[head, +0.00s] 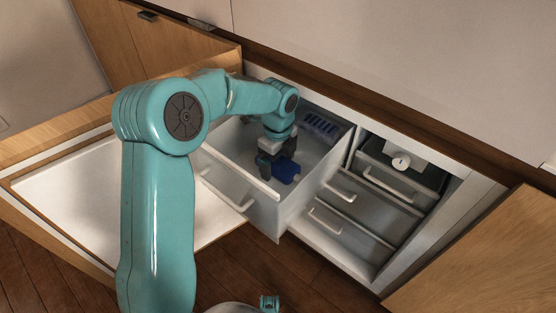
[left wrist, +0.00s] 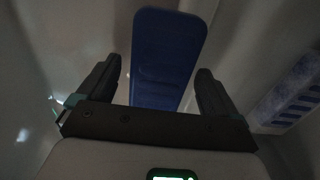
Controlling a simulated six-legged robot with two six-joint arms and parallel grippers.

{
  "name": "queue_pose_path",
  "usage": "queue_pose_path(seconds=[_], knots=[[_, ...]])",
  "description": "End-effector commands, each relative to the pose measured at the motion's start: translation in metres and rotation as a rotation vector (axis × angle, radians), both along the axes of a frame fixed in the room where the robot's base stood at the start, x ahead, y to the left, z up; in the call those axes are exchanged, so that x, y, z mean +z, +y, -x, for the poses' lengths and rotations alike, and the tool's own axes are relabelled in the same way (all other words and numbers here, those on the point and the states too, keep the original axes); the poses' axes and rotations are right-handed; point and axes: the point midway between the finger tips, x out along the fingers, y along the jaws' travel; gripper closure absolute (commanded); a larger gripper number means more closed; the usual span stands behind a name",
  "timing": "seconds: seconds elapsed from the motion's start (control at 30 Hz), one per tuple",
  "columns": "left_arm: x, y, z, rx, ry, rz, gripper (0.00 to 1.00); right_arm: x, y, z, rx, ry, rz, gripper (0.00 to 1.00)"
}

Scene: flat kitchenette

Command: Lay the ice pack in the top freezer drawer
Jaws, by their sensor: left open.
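The blue ice pack (head: 287,172) is inside the pulled-out white drawer (head: 262,214), near its front. It also shows in the left wrist view as a flat blue slab (left wrist: 168,50). My left gripper (head: 275,163) reaches down into the drawer right at the pack. In the left wrist view its two fingers are open (left wrist: 158,80), one on each side of the pack, with gaps between. The pack's near end is hidden behind the gripper body. I cannot tell whether the pack lies fully flat on the drawer floor. My right gripper does not show.
A blue slotted tray (head: 321,125) lies at the back right of the same drawer; it also shows at the right of the wrist view (left wrist: 292,97). Closed drawers (head: 352,215) and a compartment with a dial (head: 401,162) stand to the right. An open door (head: 85,190) is at left.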

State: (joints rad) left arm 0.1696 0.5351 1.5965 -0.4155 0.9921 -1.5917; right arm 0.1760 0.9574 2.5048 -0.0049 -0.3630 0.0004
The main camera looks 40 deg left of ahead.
Motion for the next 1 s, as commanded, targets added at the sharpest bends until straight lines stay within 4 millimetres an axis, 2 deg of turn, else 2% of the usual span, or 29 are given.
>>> queue_pose_path(seconds=[0.17,0.4,0.5,0.7,1.0], knots=[[0.032,0.0,-0.001,0.0,-0.006,-0.002,0.07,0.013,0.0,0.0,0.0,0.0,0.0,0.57],[0.088,0.0,-0.001,0.0,-0.005,-0.001,0.07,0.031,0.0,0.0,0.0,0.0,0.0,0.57],[0.106,0.0,-0.001,0.0,-0.004,-0.001,0.07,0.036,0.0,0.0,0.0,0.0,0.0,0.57],[0.121,0.0,-0.001,0.0,-0.002,0.0,0.07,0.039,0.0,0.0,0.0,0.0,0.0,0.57],[0.122,0.0,0.0,0.0,-0.001,0.0,0.07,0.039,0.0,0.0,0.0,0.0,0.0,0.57]])
